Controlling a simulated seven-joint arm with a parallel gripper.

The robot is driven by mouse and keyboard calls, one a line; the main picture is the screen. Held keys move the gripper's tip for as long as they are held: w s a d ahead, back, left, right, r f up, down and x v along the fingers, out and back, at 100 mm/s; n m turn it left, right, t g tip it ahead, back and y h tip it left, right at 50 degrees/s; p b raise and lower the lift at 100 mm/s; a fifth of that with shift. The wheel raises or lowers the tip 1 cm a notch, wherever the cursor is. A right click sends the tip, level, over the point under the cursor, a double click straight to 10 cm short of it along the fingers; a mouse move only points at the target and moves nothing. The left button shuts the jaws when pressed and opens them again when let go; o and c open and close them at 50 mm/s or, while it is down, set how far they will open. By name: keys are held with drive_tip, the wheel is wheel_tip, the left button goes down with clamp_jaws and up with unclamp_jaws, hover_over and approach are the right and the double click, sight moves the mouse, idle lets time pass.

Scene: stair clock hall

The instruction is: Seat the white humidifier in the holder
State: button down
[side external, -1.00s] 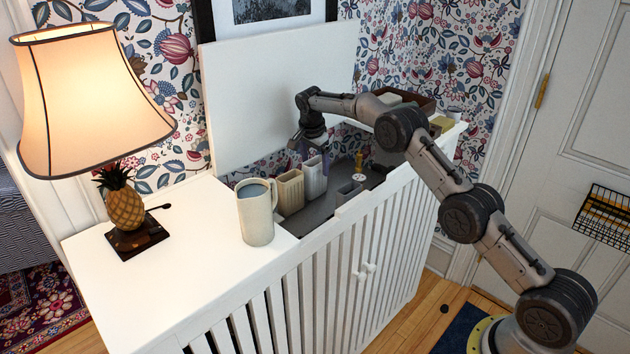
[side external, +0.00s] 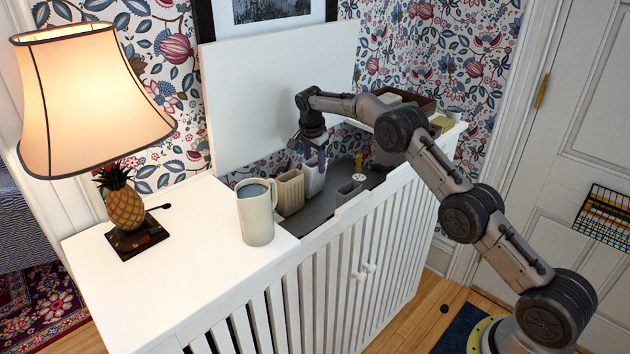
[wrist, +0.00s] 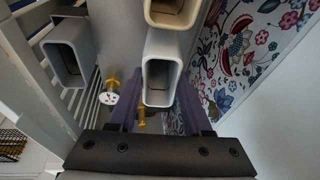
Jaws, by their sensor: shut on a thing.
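A beige open box (side external: 290,192) stands close beside the humidifier. A mug (side external: 256,217) and lamp (side external: 127,205) are on the white top. The raised white lid (side external: 275,95) stands behind.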

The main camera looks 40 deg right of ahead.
idle(0.9)
drive_tip(key=s+a+r, duration=0.3)
drive_tip(key=s+r, duration=1)
drive_tip(key=a+f+g, duration=0.1)
drive_tip(key=a+f, duration=0.3)
drive_tip(key=f, duration=0.4)
drive_tip(key=a+f, duration=0.4)
drive_tip(key=f, duration=0.4)
drive_tip(key=shift+f+m+g, duration=0.3)
drive_tip(key=shift+f+g, duration=0.1)
drive_tip(key=shift+a+f, duration=0.1)
drive_tip(key=shift+f, duration=0.05)
